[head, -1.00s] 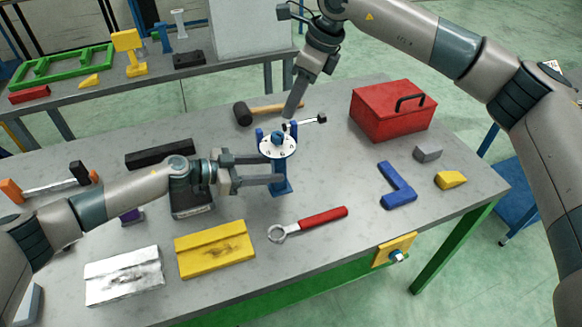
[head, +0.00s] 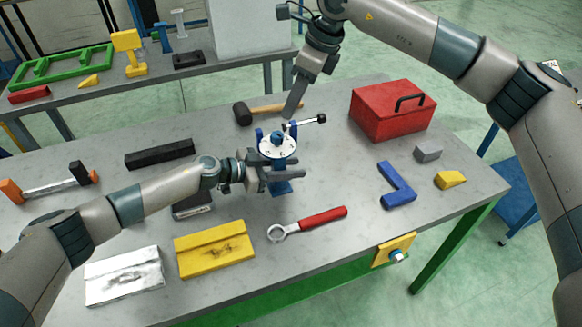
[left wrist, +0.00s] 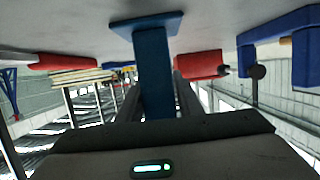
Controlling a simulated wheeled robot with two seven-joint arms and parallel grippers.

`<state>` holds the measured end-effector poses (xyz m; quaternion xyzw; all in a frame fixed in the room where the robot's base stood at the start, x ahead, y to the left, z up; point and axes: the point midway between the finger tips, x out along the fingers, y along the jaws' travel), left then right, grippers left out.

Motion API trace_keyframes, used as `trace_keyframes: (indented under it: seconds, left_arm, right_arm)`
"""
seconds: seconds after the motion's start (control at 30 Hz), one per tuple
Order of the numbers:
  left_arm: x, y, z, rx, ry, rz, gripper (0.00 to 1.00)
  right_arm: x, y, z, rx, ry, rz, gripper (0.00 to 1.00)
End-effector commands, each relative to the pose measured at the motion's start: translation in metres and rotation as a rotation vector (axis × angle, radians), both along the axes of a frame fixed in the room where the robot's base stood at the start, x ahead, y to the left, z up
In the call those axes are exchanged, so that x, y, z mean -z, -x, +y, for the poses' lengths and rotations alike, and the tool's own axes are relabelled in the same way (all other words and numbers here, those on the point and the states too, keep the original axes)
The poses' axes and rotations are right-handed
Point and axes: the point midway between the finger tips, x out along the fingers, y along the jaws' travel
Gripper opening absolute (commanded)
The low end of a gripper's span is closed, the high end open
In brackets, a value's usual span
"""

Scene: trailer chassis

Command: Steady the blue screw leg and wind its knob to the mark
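The blue screw leg (head: 282,187) stands upright on the bench, with a white dotted dial (head: 268,150) and a blue hub on top. A crank bar reaches right from the dial to a black knob (head: 322,118). My left gripper (head: 290,168) is just below the dial, its fingers on either side of the leg. In the left wrist view the blue post (left wrist: 153,75) stands between the fingers; firm contact cannot be made out. My right gripper (head: 291,110) points down behind the dial, apart from the knob. Its fingers overlap in view.
A mallet (head: 243,113) lies behind the leg, close to my right gripper. A red-handled wrench (head: 322,217) lies in front. A red toolbox (head: 385,118) and blue angle piece (head: 398,186) are at right. A yellow block (head: 213,250) is front left.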

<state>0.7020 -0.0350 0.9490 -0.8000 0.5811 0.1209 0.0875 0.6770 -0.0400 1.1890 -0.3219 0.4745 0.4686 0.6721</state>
Motion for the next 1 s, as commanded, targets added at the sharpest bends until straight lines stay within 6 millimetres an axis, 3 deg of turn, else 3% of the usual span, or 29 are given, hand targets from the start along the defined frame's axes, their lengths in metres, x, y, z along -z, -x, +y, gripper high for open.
trace_keyframes:
  seconds: [0.03,0.1,0.13,0.23,0.53,0.77,1.0]
  left_arm:
    - [0.000,0.000,0.000,0.000,0.000,0.000,0.20]
    - [0.000,0.000,0.000,0.000,0.000,0.000,0.03]
    - [0.000,0.000,0.000,0.000,0.000,0.000,0.00]
    - [0.000,0.000,0.000,0.000,0.000,0.000,0.00]
    - [0.000,0.000,0.000,0.000,0.000,0.000,0.00]
    - [0.000,0.000,0.000,0.000,0.000,0.000,0.00]
    - [0.000,0.000,0.000,0.000,0.000,0.000,0.00]
  right_arm:
    - [0.000,0.000,0.000,0.000,0.000,0.000,0.31]
    - [0.000,0.000,0.000,0.000,0.000,0.000,0.31]
    - [0.000,0.000,0.000,0.000,0.000,0.000,0.31]
    - [0.000,0.000,0.000,0.001,0.000,0.001,0.46]
    - [0.019,0.015,0.003,0.080,-0.070,0.136,0.46]
    - [0.047,0.045,0.012,0.286,-0.214,0.450,0.46]
    - [0.064,0.068,0.020,0.607,-0.367,0.900,0.46]
